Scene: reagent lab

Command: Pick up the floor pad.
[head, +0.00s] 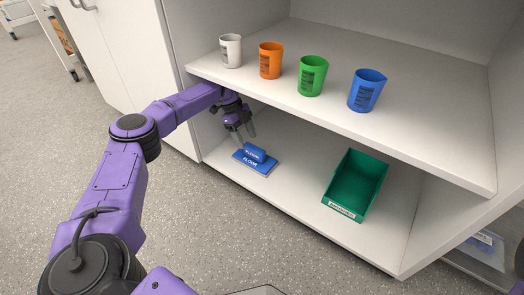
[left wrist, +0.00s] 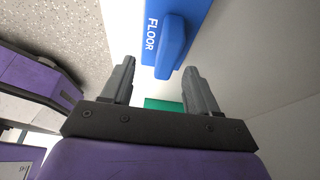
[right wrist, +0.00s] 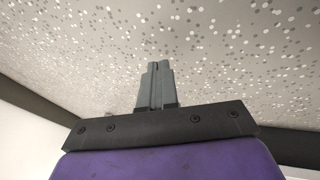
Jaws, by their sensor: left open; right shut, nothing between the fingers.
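The blue floor pad (head: 254,164), a flat block with a raised grip and the word FLOOR, lies on the lower shelf near its front left. It also shows at the top of the left wrist view (left wrist: 170,35), with its raised grip pointing between the fingers. My left gripper (head: 242,139) is open, just above and behind the pad, apart from it; in the left wrist view its two fingers (left wrist: 156,78) are spread with nothing between them. My right gripper (right wrist: 157,68) is shut and empty over the speckled floor, away from the shelves.
The upper shelf (head: 425,130) holds a white cup (head: 231,51), an orange cup (head: 270,61), a green cup (head: 312,76) and a blue cup (head: 367,91). A green bin (head: 343,208) stands right of the pad on the lower shelf (head: 300,180). The upper shelf overhangs my left gripper.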

